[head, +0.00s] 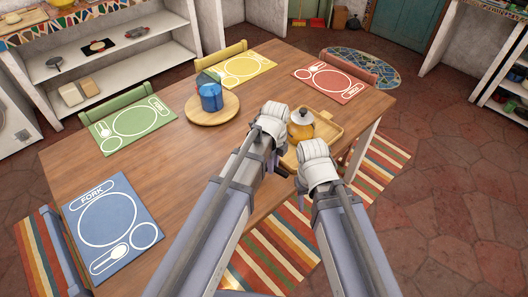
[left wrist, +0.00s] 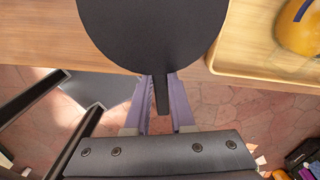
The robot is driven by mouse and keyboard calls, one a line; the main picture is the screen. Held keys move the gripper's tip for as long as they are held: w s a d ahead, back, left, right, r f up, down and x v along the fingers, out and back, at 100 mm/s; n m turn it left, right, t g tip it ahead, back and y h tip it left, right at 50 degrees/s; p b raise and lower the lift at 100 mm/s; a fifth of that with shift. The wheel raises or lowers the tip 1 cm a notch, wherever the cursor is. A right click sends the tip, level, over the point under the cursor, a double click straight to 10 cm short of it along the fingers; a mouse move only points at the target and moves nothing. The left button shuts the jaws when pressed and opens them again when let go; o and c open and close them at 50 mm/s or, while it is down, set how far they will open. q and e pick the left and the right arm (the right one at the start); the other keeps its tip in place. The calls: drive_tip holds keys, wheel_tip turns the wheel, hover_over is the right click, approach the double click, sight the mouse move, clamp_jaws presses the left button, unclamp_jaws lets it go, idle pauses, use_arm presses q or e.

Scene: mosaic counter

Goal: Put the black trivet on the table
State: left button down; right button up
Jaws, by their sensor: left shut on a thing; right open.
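The black trivet (left wrist: 152,32), a flat round disc with a short handle, shows large in the left wrist view. My left gripper (left wrist: 162,112) is shut on its handle. The disc reaches in over the near edge of the wooden table (left wrist: 85,45); I cannot tell whether it touches the top. In the head view my left arm hides most of the trivet. My right gripper (head: 298,183) is beside the left one, at the table's near right edge, open and largely hidden by its arm.
A wooden tray (head: 325,140) with a yellow teapot (head: 300,128) is close to the right of the trivet. A round wooden board (head: 212,117) with a blue pitcher (head: 211,97) stands further back. Placemats lie blue (head: 103,222), green (head: 150,137), yellow (head: 243,83) and red (head: 328,94).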

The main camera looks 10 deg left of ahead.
sight(268, 186)
use_arm(q)
drive_tip(key=shift+w+a+n, duration=0.25)
drive_tip(key=shift+a+n, duration=0.6)
drive_tip(key=shift+n, duration=0.25)
wheel_tip(268, 186, down, 10)
drive_tip(key=b, duration=1)
drive_tip(key=shift+f, duration=0.2)
drive_tip(key=c, duration=0.8)
unclamp_jaws()
drive_tip(key=shift+r, duration=0.1)
drive_tip(key=shift+o, duration=0.2)
